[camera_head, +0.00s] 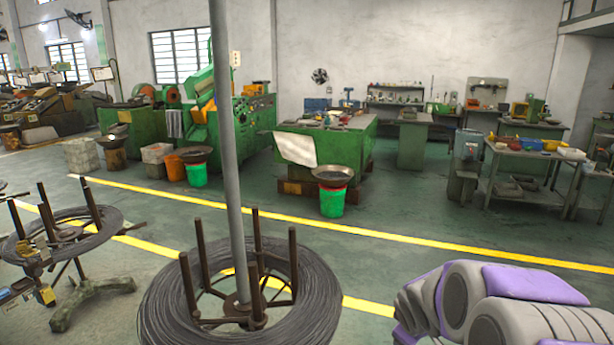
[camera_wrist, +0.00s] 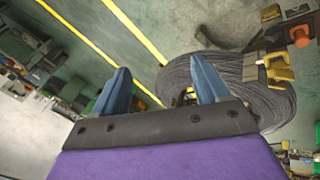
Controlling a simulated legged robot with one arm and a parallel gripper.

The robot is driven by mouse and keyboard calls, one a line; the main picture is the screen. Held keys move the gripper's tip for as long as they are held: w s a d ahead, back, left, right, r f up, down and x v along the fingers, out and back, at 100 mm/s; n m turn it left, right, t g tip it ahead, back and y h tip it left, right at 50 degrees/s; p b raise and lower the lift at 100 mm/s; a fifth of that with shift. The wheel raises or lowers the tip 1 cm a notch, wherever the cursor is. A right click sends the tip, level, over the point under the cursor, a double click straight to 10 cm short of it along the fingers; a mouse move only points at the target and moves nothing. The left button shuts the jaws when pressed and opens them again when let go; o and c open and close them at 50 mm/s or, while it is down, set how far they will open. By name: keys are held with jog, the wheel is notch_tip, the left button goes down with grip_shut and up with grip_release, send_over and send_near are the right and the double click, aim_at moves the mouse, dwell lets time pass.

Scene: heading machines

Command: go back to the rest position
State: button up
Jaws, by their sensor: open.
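My gripper (camera_wrist: 160,88) shows in the wrist view with its two blue fingers spread apart. Nothing is between the fingers. In the head view my arm, white and purple, is folded at the lower right, and the gripper itself is not visible there.
A large wire coil (camera_head: 170,312) on a rack with upright posts and a tall grey pole stands close in front. Another coil stand (camera_head: 95,232) is at left. Green machines (camera_head: 236,125) and a workbench (camera_head: 510,165) line the back. Yellow lines mark open floor.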

jog(key=s+a+r+m+g, duration=0.1)
jog(key=s+a+m+g, duration=0.1)
jog(key=s, duration=1)
jog(key=s+a+r+m+g+y, duration=0.1)
jog(key=s+a+m+g, duration=0.2)
jog(key=s, duration=0.9)
jog(key=s+a+r+m+g+y, duration=0.1)
jog(key=s+a, duration=0.4)
jog(key=s, duration=0.8)
jog(key=shift+r+m+g, duration=0.6)
jog(key=shift+m+g, duration=0.1)
jog(key=shift+m, duration=0.3)
